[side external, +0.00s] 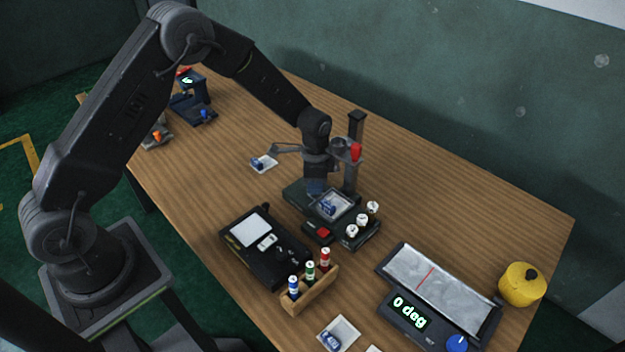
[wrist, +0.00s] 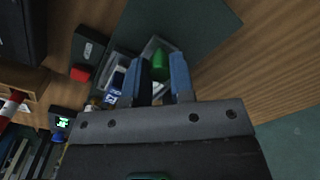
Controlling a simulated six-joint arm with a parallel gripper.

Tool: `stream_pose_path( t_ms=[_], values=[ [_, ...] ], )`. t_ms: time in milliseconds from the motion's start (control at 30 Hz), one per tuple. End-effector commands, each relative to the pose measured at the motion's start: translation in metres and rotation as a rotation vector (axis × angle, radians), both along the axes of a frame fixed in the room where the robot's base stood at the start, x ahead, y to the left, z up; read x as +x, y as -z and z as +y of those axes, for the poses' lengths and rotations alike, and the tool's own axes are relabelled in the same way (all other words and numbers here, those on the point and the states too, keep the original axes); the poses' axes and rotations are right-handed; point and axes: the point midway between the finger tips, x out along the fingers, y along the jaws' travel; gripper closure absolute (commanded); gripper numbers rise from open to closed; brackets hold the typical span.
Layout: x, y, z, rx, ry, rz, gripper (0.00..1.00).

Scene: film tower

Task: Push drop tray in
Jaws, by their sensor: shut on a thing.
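The film tower has a dark base with a black column (side external: 355,150) and a red knob (side external: 356,152) on it. A pale, shallow tray (side external: 346,203) with a blue item (side external: 327,208) in it sits low at the tower, beside my gripper (side external: 315,190). In the wrist view, my gripper (wrist: 165,78) has its two blue fingers closed about a green piece (wrist: 165,60), which looks like a handle. A grey tray edge (wrist: 151,44) lies just beyond the green piece. The fingers hide part of both, so how they join is unclear.
A red button box (side external: 319,231) and white-capped pots (side external: 362,222) stand close in front of the tower. A black device (side external: 265,262), a bottle rack (side external: 318,288), a scale-like unit with display (side external: 410,312) and a yellow pot (side external: 521,285) stand nearer. The table right of the tower is clear.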

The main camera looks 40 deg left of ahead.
Motion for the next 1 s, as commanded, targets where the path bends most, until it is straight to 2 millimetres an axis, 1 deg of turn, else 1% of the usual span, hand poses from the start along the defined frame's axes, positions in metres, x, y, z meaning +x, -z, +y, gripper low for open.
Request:
stream_pose_path(
  t_ms=[33, 200, 300, 533, 633, 767, 833, 900, 1000],
  values=[
    [0.000, 0.000, -0.006, -0.006, 0.003, 0.000, 0.76],
    [0.000, 0.000, -0.005, -0.006, 0.002, 0.000, 0.59],
    [0.000, 0.000, -0.004, -0.004, 0.002, 0.000, 0.52],
    [0.000, 0.000, -0.003, -0.004, 0.001, 0.000, 0.52],
    [0.000, 0.000, 0.003, -0.004, 0.000, -0.001, 0.52],
    [0.000, 0.000, 0.019, -0.004, -0.002, -0.001, 0.52],
    [0.000, 0.000, 0.031, -0.004, -0.004, -0.001, 0.52],
    [0.001, -0.017, 0.028, -0.004, 0.002, -0.005, 0.52],
    [0.001, -0.037, 0.028, -0.003, 0.002, -0.006, 0.52]
  ],
)
